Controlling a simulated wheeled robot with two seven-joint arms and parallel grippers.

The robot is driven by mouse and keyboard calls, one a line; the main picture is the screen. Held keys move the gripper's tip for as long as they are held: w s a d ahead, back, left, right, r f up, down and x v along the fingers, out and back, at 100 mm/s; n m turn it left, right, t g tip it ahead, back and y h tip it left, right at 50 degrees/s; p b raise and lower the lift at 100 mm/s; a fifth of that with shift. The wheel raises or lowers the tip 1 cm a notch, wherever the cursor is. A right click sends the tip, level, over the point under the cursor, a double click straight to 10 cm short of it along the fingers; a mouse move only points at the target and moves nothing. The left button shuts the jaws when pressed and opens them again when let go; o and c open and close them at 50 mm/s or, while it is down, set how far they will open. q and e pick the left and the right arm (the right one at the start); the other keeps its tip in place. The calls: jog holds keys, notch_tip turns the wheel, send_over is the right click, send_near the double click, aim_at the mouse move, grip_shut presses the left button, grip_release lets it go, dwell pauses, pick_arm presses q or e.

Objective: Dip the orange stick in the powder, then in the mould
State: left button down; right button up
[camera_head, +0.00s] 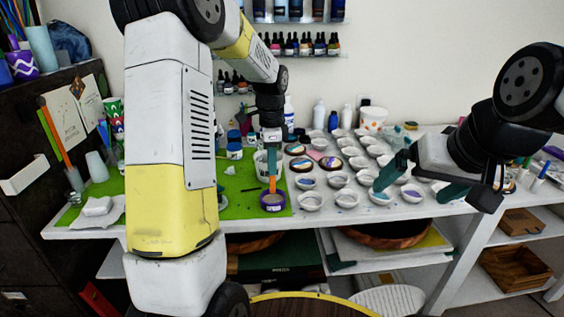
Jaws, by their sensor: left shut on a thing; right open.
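My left gripper (272,165) is shut on the orange stick (272,184) and holds it upright, pointing down. The stick's lower end is at a small round purple-rimmed pot (273,207) near the front edge of the green mat. I cannot tell whether the tip touches the pot's contents. Many small white moulds (346,199) stand in rows to the right of the pot, some with coloured fill. I cannot tell which one the task means. My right gripper (420,184) is open and empty above the right part of these moulds.
The green mat (238,190) lies on the white table (320,217). A white tub (262,165) stands just behind the stick. Bottles line the wall shelves and table back. Another orange stick (54,135) stands in a holder at left. My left arm hides the table's left middle.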

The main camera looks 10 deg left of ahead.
pick_arm(q)
jog(key=shift+r, duration=2.55)
jog(key=shift+f, duration=0.25)
